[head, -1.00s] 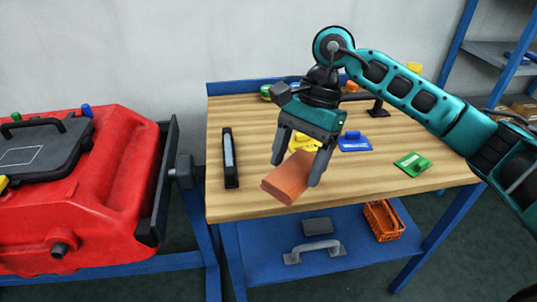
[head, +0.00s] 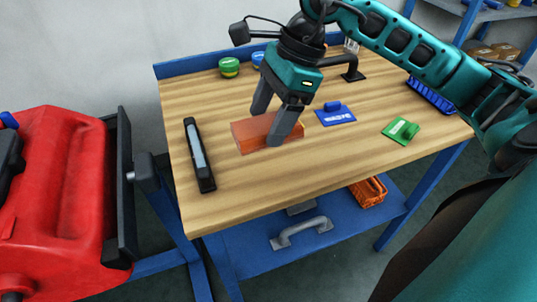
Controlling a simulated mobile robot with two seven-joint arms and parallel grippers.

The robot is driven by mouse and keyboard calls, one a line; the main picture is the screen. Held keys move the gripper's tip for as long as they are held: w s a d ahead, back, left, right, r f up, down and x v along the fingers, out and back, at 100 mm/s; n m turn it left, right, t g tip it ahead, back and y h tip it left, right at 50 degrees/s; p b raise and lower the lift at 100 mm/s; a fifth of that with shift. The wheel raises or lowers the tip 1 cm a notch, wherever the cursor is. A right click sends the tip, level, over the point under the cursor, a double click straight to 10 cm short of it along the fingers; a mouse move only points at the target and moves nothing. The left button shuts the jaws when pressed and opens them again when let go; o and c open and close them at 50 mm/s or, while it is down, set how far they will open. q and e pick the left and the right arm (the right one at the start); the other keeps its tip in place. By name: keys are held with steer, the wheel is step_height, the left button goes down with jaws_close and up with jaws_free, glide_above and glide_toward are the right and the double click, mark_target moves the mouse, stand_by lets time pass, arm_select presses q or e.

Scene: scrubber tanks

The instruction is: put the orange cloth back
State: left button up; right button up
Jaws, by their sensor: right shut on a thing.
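The orange cloth (head: 255,131) is a folded, flat block at the middle-left of the wooden workbench top. My right gripper (head: 274,122) comes down over it from above, its two dark fingers shut on the cloth. The cloth appears at or just above the bench surface; I cannot tell whether it touches. My left gripper is not in view.
A black squeegee-like bar (head: 199,155) lies left of the cloth. A blue tag (head: 336,114) and a green tag (head: 401,130) lie to the right. Green-lidded tin (head: 229,67) stands at the back. The red machine (head: 65,190) is at left. The front bench strip is clear.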

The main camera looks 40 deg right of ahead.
step_height(320, 180, down, 4)
steer(key=shift+r, duration=0.1)
steer(key=shift+f, duration=0.6)
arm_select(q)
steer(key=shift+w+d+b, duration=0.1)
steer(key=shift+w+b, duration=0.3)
arm_select(e)
steer(key=shift+f, duration=2.05)
steer(key=shift+f, duration=0.2)
steer(key=o, duration=0.8)
steer(key=shift+c, duration=0.2)
steer(key=o, duration=0.4)
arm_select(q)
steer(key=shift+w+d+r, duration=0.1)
arm_select(e)
steer(key=shift+o, duration=0.2)
steer(key=shift+r, duration=0.1)
